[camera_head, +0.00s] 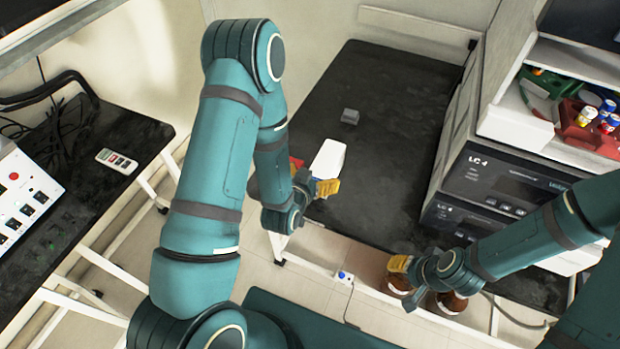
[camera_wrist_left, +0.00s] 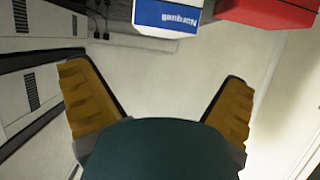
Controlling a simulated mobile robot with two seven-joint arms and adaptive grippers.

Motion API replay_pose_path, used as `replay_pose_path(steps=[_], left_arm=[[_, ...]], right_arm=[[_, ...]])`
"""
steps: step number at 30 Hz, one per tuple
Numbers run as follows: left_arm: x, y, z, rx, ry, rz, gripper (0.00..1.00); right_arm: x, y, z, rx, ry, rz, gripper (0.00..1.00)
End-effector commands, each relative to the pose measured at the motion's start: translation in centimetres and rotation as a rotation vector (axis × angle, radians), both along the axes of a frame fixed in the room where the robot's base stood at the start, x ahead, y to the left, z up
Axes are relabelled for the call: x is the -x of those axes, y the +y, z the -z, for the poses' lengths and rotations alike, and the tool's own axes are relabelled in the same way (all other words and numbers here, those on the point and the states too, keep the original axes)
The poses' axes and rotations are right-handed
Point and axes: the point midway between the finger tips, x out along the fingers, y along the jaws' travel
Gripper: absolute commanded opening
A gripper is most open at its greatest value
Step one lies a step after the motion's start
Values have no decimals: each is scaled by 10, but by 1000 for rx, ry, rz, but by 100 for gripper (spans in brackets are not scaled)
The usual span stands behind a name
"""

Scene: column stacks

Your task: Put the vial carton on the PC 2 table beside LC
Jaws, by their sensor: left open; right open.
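A white carton (camera_head: 328,157) stands at the front left of the dark bench (camera_head: 375,150). In the left wrist view the white and blue carton (camera_wrist_left: 168,16) reads "Norquell". A red box (camera_head: 296,163) is beside it, partly hidden by my left arm, and shows in the wrist view (camera_wrist_left: 268,10). No label reads "vial". My left gripper (camera_head: 316,185) is open and empty at the bench's front edge, close to the cartons; the wrist view shows a gap between jaws (camera_wrist_left: 157,80) and carton. My right gripper (camera_head: 400,270) is open by brown bottles (camera_head: 452,302).
The LC instrument stack (camera_head: 510,180) stands right of the bench's clear middle. A small grey block (camera_head: 350,116) lies towards the back. A red caddy (camera_head: 590,130) sits on top of the stack. Another dark table (camera_head: 110,185) at left holds a remote and a control panel.

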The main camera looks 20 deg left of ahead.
Motion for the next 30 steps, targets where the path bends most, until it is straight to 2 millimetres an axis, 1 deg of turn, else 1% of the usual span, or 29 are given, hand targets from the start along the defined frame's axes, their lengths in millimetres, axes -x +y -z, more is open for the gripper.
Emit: replay_pose_path(steps=[1, 3, 7, 9, 11, 14, 16, 18, 21, 24, 27, 30], left_arm=[[8, 0, -3, 1, 1, 0, 100], [16, 1, -6, 1, 1, 0, 100], [24, 1, -10, 2, 2, 0, 100], [27, -1, -7, 10, 22, 0, 100], [30, -4, -1, 28, 67, -1, 100], [39, -13, 19, 83, 198, -2, 100], [49, -24, 35, 133, 324, -2, 100], [64, -36, 49, 188, 459, 1, 100], [86, -53, 63, 260, 642, 4, 100], [107, -69, 69, 318, 796, 10, 100], [124, -80, 71, 357, 909, 17, 100], [134, -86, 71, 378, 975, 21, 100]], right_arm=[[0, 0, 1, 0, 0, 0, 47], [0, 0, 1, 0, 0, 0, 47], [0, 0, 1, 0, 0, 0, 47], [0, 0, 1, 0, 0, 0, 47], [0, 0, 1, 0, 0, 0, 47], [0, 0, 1, 0, 0, 0, 47], [0, 0, 1, 0, 0, 0, 47], [0, 0, 1, 0, 0, 0, 47], [0, 0, 1, 0, 0, 0, 47], [0, 0, 1, 0, 0, 0, 47], [0, 0, 1, 0, 0, 0, 47], [0, 0, 1, 0, 0, 0, 47]])
